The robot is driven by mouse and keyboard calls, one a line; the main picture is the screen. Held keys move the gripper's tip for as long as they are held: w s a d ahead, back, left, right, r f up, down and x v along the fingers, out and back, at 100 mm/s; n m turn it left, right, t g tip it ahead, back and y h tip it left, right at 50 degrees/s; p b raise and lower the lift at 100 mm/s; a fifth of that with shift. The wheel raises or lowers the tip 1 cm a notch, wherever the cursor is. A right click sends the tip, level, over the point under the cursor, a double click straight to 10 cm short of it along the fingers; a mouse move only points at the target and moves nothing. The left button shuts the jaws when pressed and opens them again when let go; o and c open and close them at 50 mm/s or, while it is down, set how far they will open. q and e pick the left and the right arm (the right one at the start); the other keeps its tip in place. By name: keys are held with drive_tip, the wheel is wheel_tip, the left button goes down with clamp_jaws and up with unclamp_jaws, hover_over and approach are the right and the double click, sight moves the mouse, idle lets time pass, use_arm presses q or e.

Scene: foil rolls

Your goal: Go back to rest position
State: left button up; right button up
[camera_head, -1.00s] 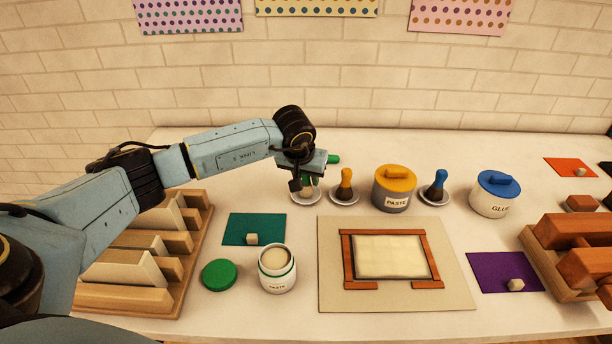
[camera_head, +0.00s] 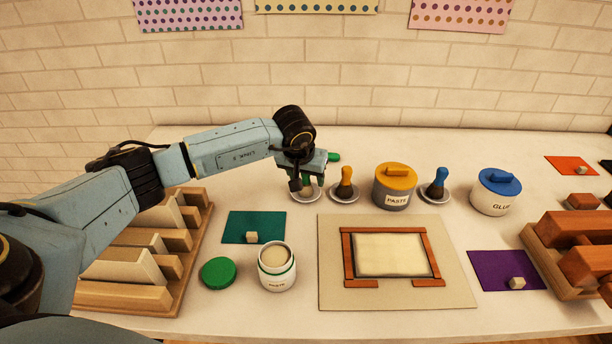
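My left gripper (camera_head: 307,183) is at the back of the table, pointing down over the leftmost small saucer (camera_head: 306,198). Its fingers are small and partly hidden by the wrist, so I cannot tell whether they are open or shut, or touching anything. A green rounded piece (camera_head: 334,157) shows just right of the gripper; the rest of it is hidden. My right gripper is not in view.
Right of my gripper stand an orange-handled brush (camera_head: 345,183), a paste pot (camera_head: 394,187), a blue-handled brush (camera_head: 438,185) and a glue pot (camera_head: 495,192). In front are an open paste jar (camera_head: 277,275), green lid (camera_head: 218,273), wooden rack (camera_head: 186,275) and framed board (camera_head: 330,298).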

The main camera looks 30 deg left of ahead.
use_arm(q)
drive_tip(key=o, duration=0.5)
drive_tip(key=shift+r, duration=0.1)
idle(0.5)
drive_tip(key=shift+r+p, duration=2.75)
drive_tip(key=shift+r, duration=1.7)
drive_tip(key=shift+f, duration=0.1)
